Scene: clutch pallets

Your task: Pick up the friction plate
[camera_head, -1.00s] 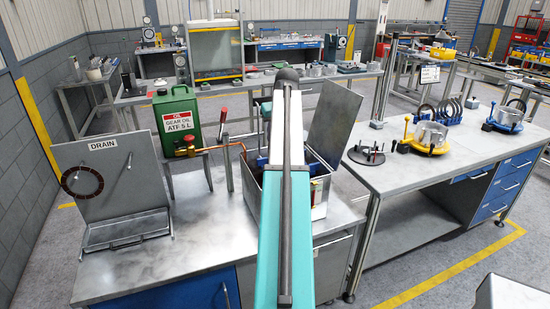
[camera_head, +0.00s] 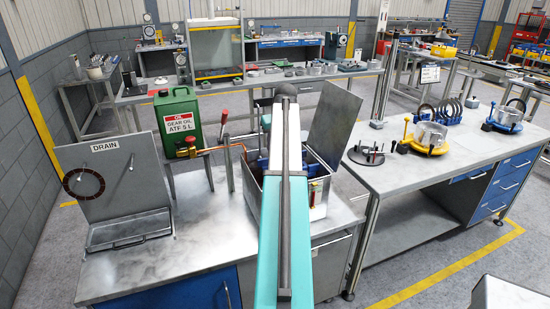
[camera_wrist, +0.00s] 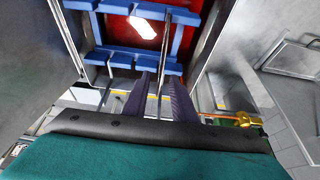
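In the wrist view my gripper (camera_wrist: 162,88) points down into an open-topped metal bath with red inside. Its two dark ribbed fingers stand a little apart. A thin grey plate edge (camera_wrist: 166,40), seen edge-on and likely a friction plate, runs between the fingers and across the blue rack (camera_wrist: 108,54). I see a narrow gap beside it and no clear contact. In the head view my arm hides the gripper and most of the bath (camera_head: 318,200). A brown friction ring (camera_head: 83,182) hangs on the DRAIN panel (camera_head: 120,170).
A green oil can (camera_head: 179,122) and a copper pipe with a brass valve (camera_head: 188,152) stand left of the bath. Its raised lid (camera_head: 338,120) is on the right. A bench with clutch parts (camera_head: 425,138) stands further right.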

